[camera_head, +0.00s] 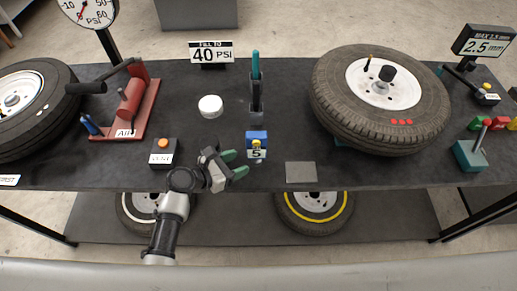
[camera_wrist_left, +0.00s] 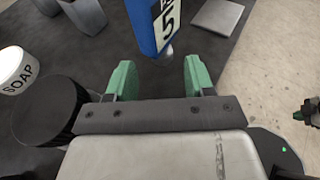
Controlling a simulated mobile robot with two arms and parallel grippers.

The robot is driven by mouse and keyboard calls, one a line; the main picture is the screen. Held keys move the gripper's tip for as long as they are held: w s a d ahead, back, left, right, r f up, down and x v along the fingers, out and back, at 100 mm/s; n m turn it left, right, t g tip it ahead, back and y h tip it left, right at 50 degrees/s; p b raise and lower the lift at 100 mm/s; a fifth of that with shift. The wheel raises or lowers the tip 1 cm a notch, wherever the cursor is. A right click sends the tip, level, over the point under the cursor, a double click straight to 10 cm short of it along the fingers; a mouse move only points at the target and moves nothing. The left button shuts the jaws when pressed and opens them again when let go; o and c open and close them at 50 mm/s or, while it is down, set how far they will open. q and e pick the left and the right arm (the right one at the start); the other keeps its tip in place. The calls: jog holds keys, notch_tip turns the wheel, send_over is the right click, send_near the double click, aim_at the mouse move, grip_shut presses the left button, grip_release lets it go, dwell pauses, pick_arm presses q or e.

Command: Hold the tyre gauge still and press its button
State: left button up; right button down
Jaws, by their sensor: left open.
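In the left wrist view the gauge (camera_wrist_left: 145,25) is cut off by the top edge. My left gripper (camera_head: 234,164) is open, its green fingers pointing towards the gauge from the lower left. In the left wrist view the gauge is beyond the gap between the open fingers (camera_wrist_left: 157,77), not gripped. A dark part with a green tip (camera_wrist_left: 309,112) at the right edge may be my right gripper; its state is unclear.
A white soap tin (camera_head: 210,106) and a dark box with an orange button (camera_head: 163,153) are to the left. A tool stand (camera_head: 256,98) is behind the gauge. A grey plate (camera_head: 301,172) lies to its right. A large tyre (camera_head: 335,110) lies further right.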

aim_at(250, 158)
pick_arm(q)
jog(key=shift+b+x, duration=0.65)
jog(key=shift+x, duration=2.5)
grip_shut()
dwell(0.8)
